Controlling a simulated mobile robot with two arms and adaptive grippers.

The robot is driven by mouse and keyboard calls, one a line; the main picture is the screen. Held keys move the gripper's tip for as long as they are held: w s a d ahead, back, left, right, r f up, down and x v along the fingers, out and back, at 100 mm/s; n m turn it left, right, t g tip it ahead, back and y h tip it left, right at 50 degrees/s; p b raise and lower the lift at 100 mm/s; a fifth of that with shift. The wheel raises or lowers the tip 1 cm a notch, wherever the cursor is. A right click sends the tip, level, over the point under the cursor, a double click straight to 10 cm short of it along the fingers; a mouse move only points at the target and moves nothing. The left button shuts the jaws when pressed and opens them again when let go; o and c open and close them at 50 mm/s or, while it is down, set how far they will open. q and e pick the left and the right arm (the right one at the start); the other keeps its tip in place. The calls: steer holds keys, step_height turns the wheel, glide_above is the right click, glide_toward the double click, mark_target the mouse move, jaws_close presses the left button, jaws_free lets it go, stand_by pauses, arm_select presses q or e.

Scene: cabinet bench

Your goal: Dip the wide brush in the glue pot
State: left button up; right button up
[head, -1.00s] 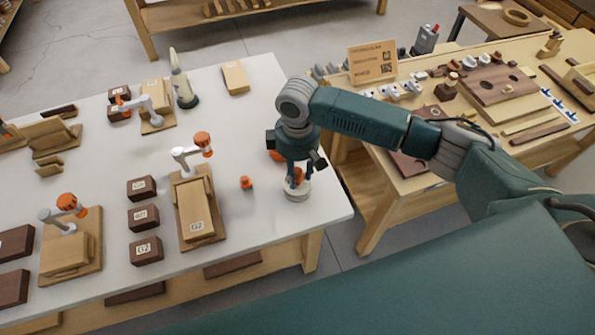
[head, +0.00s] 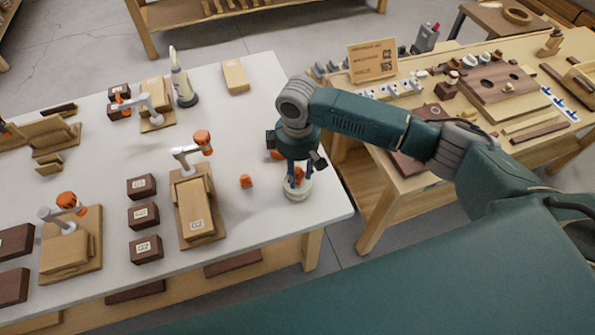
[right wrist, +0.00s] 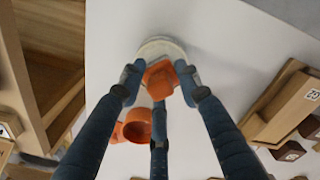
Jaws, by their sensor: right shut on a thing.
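My right gripper (head: 299,170) is shut on an orange piece (right wrist: 160,78), which I take for the handle of the wide brush. It points down over the white round glue pot (head: 297,190) near the right end of the white table. In the right wrist view the pot (right wrist: 163,48) shows just beyond the fingers, with the orange piece overlapping its rim. The bristles are hidden, so I cannot tell how deep they sit in the pot. My left gripper is not in view.
A small orange piece (head: 246,181) is on the table left of the pot. A clamped wooden block (head: 195,207) and several dark blocks (head: 143,216) lie further left. A wooden bench (head: 430,170) is at the right.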

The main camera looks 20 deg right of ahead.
mark_target(297, 169)
steer(key=shift+s+f+p, duration=0.1)
steer(key=shift+p, duration=0.3)
stand_by(1.4)
step_height(297, 169, up, 7)
steer(key=p, duration=0.8)
stand_by(0.5)
stand_by(0.4)
